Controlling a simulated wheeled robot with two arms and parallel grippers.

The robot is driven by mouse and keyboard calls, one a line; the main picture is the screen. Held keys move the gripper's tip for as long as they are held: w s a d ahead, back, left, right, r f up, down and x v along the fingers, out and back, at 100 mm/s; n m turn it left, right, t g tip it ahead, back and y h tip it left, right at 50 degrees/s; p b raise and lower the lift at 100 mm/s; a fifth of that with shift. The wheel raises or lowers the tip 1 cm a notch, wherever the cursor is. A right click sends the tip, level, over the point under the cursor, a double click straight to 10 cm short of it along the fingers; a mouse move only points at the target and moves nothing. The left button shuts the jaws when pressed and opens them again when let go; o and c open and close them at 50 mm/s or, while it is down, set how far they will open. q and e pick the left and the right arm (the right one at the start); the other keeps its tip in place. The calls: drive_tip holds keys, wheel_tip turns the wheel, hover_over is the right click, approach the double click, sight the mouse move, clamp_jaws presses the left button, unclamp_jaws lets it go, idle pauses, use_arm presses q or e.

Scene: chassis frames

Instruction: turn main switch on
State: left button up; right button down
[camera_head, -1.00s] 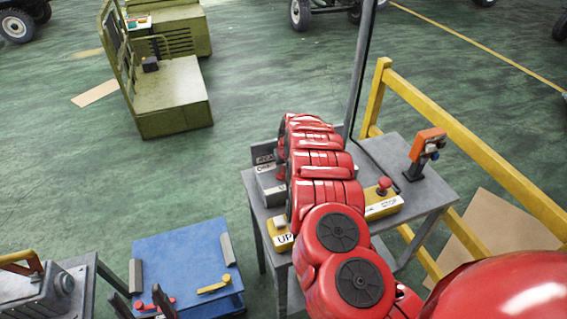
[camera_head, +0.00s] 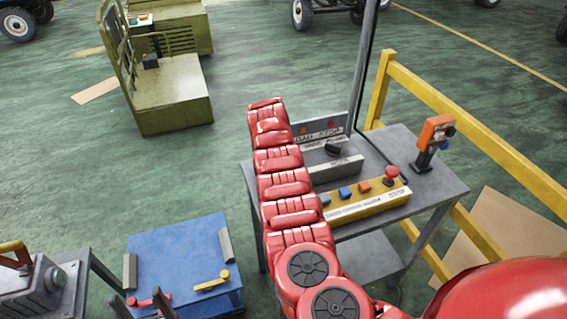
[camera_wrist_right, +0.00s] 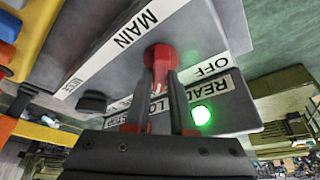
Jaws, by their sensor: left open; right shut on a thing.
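The main switch is a red knob (camera_wrist_right: 160,58) next to a label reading MAIN, with OFF on a label to its right in the right wrist view. My right gripper (camera_wrist_right: 161,82) is shut on this knob, its two fingers on either side. In the head view my red right arm reaches over the grey console table (camera_head: 440,186) and hides the knob and gripper. A green lamp (camera_wrist_right: 202,115) glows beside a label starting READ. My left gripper (camera_head: 137,297) is low on the left, open, above the blue table's front part.
A grey control box with a black knob (camera_head: 333,150) and a yellow button box (camera_head: 365,205) stand beside my arm. A red mushroom button (camera_head: 391,174), an orange device (camera_head: 436,130) and a yellow rail (camera_head: 470,135) lie to the right. The blue table (camera_head: 175,250) bears a yellow lever (camera_head: 212,284).

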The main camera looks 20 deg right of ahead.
drive_tip(key=shift+m+b, duration=0.3)
drive_tip(key=shift+b, duration=0.15)
drive_tip(key=c, duration=0.8)
unclamp_jaws()
drive_tip(key=shift+o, duration=0.2)
drive_tip(key=shift+s+a+r+b, duration=0.1)
drive_tip(key=shift+a+r+b, duration=0.2)
drive_tip(key=shift+r, duration=0.3)
drive_tip(key=b+v, duration=0.4)
drive_tip(key=v, duration=1.2)
drive_tip(key=shift+b, duration=0.3)
